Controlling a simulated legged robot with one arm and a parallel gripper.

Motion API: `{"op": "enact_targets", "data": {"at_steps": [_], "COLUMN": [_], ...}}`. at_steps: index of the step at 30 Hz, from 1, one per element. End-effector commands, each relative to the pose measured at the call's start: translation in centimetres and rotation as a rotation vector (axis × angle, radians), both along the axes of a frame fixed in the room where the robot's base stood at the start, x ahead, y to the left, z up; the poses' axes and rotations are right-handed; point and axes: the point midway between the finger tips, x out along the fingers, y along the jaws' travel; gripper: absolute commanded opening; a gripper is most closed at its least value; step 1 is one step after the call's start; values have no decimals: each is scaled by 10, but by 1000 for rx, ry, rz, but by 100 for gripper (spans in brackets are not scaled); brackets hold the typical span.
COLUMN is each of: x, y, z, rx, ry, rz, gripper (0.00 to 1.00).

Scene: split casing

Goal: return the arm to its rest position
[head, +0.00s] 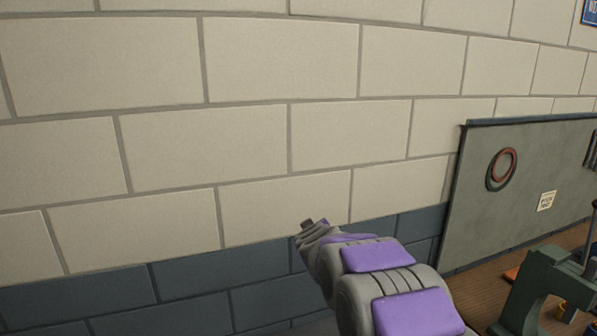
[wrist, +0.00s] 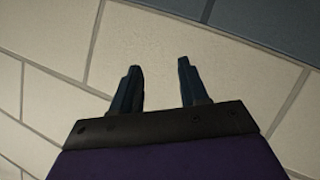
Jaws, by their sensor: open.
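My arm, grey with purple panels, reaches up from the bottom of the head view. My gripper (head: 313,225) is at its end, in front of the block wall. In the wrist view my gripper (wrist: 158,80) shows two dark fingers standing apart with nothing between them. Only wall shows beyond the fingertips. The lower part of my arm is cut off by the frame edge.
A cream block wall (head: 245,140) with a dark blue lower band (head: 190,286) fills most of the view. At the right, a wooden bench (head: 510,258) has a grey backboard (head: 480,200) and a green press-like tool (head: 545,290).

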Motion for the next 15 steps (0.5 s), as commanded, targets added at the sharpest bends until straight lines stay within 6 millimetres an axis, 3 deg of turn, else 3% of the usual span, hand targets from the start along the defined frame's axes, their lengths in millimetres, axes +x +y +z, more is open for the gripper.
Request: {"op": "enact_targets", "data": {"at_steps": [8,15], "x": [-109,-236], "y": [32,27], "z": [-31,-87], "rx": [232,349], "ry": [223,551], "rz": [181,180], "gripper": [44,44]}}
